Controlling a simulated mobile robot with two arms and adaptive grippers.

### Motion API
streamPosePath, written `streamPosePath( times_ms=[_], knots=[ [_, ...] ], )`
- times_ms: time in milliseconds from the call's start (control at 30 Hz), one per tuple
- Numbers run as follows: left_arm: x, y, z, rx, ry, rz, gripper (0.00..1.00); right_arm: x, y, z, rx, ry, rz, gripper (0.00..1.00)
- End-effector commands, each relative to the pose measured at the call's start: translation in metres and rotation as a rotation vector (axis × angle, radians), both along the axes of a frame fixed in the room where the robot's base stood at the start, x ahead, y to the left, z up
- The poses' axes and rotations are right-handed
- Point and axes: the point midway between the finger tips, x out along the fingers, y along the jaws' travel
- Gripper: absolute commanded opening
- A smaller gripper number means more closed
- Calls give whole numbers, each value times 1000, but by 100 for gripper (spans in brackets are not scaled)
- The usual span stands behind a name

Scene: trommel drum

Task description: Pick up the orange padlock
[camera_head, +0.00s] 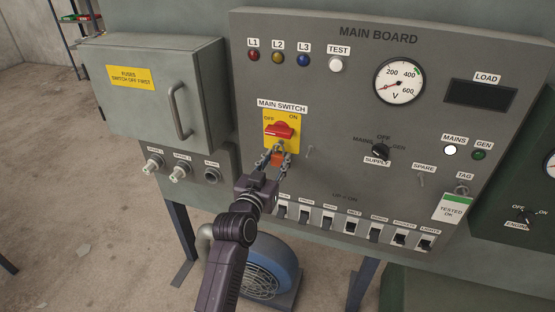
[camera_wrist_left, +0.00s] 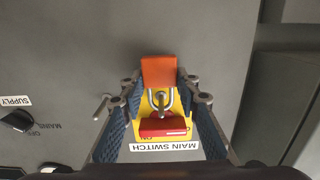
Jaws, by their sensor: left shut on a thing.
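The orange padlock (camera_head: 277,158) is just below the red main switch handle (camera_head: 279,130) on its yellow plate. My left gripper (camera_head: 272,160) reaches up from below and is shut on the padlock, with a finger on each side. In the left wrist view the padlock's orange body (camera_wrist_left: 159,70) lies between the fingertips (camera_wrist_left: 160,82). Its grey shackle (camera_wrist_left: 161,100) points toward the red handle (camera_wrist_left: 163,127) over the yellow plate. I cannot tell whether the shackle passes through the switch. In the head view the fingers partly hide the padlock. My right gripper is not in view.
The main board (camera_head: 330,95) stands close behind the gripper. A grey fuse box (camera_head: 150,95) with a handle juts out at left.

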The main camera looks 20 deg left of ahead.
Motion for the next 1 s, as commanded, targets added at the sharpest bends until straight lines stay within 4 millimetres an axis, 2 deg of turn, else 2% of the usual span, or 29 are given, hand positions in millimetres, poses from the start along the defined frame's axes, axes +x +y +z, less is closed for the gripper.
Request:
streamPosePath(
  times_ms=[233, 367, 567, 800, 1000],
  knots=[
    [0, 0, 18, 0, -7, 1, 2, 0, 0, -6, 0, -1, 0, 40],
    [-19, 1, 13, 0, -1, 1, 2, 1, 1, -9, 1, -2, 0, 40],
    [-59, 2, 12, 0, -1, 0, 2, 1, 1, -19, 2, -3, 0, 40],
    [-122, 4, 11, 1, 1, 1, 2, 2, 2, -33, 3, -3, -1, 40],
    [-160, 5, 13, 0, 0, 0, 2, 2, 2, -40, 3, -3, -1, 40]
  ],
)
